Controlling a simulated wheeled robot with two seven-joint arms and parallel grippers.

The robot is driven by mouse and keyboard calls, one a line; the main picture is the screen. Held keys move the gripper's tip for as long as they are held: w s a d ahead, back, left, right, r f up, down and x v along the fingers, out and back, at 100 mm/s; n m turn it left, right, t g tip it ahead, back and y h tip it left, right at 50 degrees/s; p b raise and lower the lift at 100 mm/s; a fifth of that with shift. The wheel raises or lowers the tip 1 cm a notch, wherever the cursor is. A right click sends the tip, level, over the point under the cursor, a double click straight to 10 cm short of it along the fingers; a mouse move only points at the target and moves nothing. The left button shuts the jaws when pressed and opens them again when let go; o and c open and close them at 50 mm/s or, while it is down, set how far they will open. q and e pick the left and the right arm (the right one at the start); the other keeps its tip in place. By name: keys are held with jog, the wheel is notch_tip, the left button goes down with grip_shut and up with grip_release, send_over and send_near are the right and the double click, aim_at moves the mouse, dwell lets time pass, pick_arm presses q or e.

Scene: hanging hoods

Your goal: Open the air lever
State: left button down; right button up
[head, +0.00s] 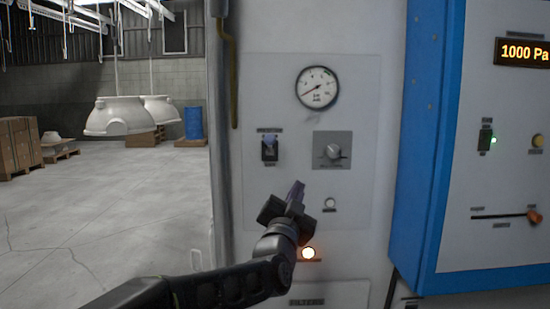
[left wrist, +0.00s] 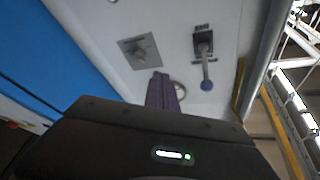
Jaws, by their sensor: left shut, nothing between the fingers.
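A small lever with a blue ball end (head: 269,141) sits on a dark base on the pale panel, left of a round knob. In the left wrist view, the lever (left wrist: 207,84) appears turned over, its ball pointing down in the picture. I cannot read its labels clearly. My left gripper (head: 297,190) is shut and empty, in front of the panel, below and right of the lever and below the knob. Its purple fingers (left wrist: 162,92) show closed together in the left wrist view, apart from the lever. My right gripper is not in view.
A knob on a grey plate (head: 333,150) and a gauge (head: 317,87) are on the same panel. A blue-framed cabinet (head: 425,150) juts out at right, with a slider (head: 535,217). Open floor lies left.

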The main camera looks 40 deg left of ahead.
pick_arm(q)
jog(key=s+a+r+y, duration=0.1)
jog(key=s+r, duration=0.1)
jog(key=r, duration=0.3)
jog(key=s+r+t+y, duration=0.1)
jog(key=s+r, duration=0.2)
jog(key=r, duration=0.2)
jog(key=shift+a+y, duration=0.3)
jog(key=shift+a, duration=0.05)
jog(key=shift+r, duration=0.15)
notch_tip(320, 180, up, 5)
jog(key=p, duration=0.5)
send_over(270, 145)
jog(key=d, duration=0.4)
jog(key=f, duration=0.1)
jog(key=a+f, duration=0.2)
jog(key=shift+s+f, duration=0.3)
